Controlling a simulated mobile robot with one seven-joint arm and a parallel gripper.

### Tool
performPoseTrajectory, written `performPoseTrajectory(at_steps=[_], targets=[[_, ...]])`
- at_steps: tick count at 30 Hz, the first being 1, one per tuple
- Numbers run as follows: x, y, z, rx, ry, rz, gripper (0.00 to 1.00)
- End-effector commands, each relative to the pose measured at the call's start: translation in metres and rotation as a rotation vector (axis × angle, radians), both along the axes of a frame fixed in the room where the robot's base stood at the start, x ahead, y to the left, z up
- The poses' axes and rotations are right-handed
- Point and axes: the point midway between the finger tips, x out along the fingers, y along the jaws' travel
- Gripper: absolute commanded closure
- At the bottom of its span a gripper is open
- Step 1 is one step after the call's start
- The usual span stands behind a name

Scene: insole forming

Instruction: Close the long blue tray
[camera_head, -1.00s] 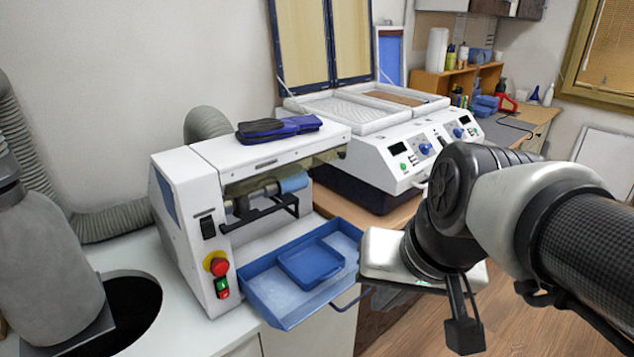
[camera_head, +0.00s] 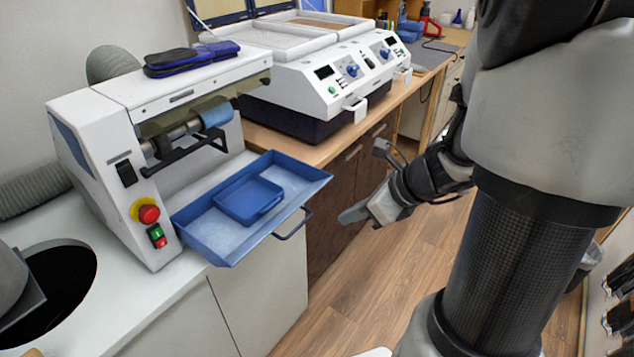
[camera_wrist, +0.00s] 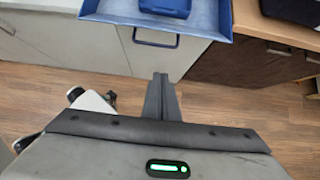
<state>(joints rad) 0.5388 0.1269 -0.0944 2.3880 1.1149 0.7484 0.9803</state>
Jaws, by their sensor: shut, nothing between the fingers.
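The long blue tray (camera_head: 190,218) sticks out from the front of the white machine, over the counter's edge. A smaller blue tray (camera_head: 249,199) lies inside it. The long tray's handle (camera_head: 293,225) is a dark bar on its front side. My gripper (camera_head: 345,217) is shut and empty, to the right of the handle and apart from it. In the wrist view, my shut fingers (camera_wrist: 161,80) point toward the cabinets. There the handle (camera_wrist: 155,38) and the long tray's front edge (camera_wrist: 110,14) show at the top, beyond the fingertips.
The white machine (camera_head: 92,125) stands on the counter, with a blue and black item (camera_head: 190,58) on top. A larger white machine (camera_head: 320,75) stands on the wooden counter behind. Cabinet fronts (camera_head: 262,290) lie below the tray. The wooden floor (camera_head: 375,270) is clear in front.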

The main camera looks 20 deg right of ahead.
Motion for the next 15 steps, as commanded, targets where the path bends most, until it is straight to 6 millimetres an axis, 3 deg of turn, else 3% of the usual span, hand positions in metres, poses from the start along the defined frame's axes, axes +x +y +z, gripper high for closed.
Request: performPoseTrajectory(at_steps=[12, 15], targets=[[0.043, 0.034, -0.071, -0.001, 0.001, 0.01, 1.0], [0.056, 0.044, -0.071, -0.004, -0.001, 0.011, 1.0]])
